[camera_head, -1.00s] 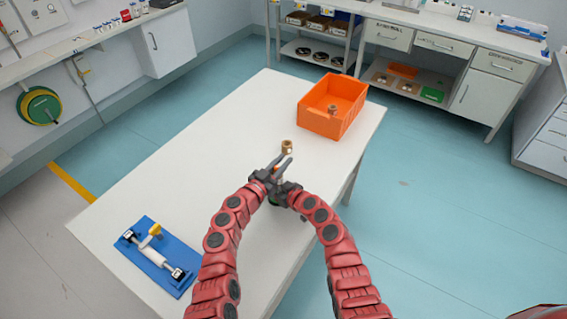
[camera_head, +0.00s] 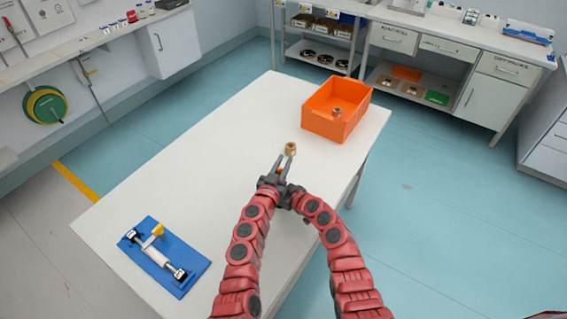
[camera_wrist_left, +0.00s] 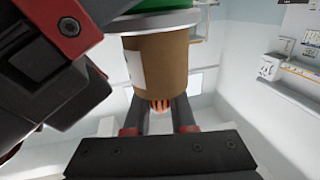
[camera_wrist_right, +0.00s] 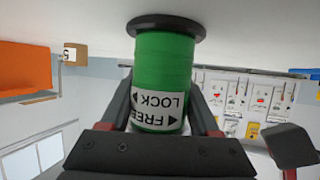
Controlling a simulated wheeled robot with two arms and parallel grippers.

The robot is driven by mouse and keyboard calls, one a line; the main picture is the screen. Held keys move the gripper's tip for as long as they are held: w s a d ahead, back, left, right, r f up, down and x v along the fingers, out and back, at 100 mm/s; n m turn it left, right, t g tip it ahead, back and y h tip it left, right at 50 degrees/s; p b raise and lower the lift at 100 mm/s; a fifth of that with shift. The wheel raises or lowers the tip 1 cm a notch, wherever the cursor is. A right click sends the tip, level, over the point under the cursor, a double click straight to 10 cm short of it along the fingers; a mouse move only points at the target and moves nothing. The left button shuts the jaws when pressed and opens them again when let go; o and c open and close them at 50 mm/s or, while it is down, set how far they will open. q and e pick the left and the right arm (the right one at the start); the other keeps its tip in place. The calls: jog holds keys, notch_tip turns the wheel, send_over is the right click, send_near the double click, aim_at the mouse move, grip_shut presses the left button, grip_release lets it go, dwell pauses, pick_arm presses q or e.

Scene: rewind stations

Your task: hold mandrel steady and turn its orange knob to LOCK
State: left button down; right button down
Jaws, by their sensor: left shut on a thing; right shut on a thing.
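The mandrel stands upright on the table; both wrist views show it upside down. In the right wrist view its green body (camera_wrist_right: 162,65) has a dark flange and a white label (camera_wrist_right: 155,110) reading FREE and LOCK with arrows. My right gripper (camera_wrist_right: 163,95) is shut around the green body. In the left wrist view I see a brown section (camera_wrist_left: 158,62) with a pale ring and green beyond it. The orange ridged knob (camera_wrist_left: 160,104) is between the fingers of my left gripper (camera_head: 283,160), which is shut on it. The knob's pointer is hidden.
The white table (camera_head: 190,185) has clear room at left. A brown core (camera_head: 291,148) stands just beyond my grippers. An orange bin (camera_head: 322,124) with a brown piece inside is at the far right. A blue fixture (camera_head: 192,262) with a white roller lies at the near left.

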pick_arm(q)
jog(key=c, duration=0.7)
grip_release()
jog(key=shift+c, duration=0.2)
jog(key=v, duration=1.2)
jog(key=shift+f, duration=0.1)
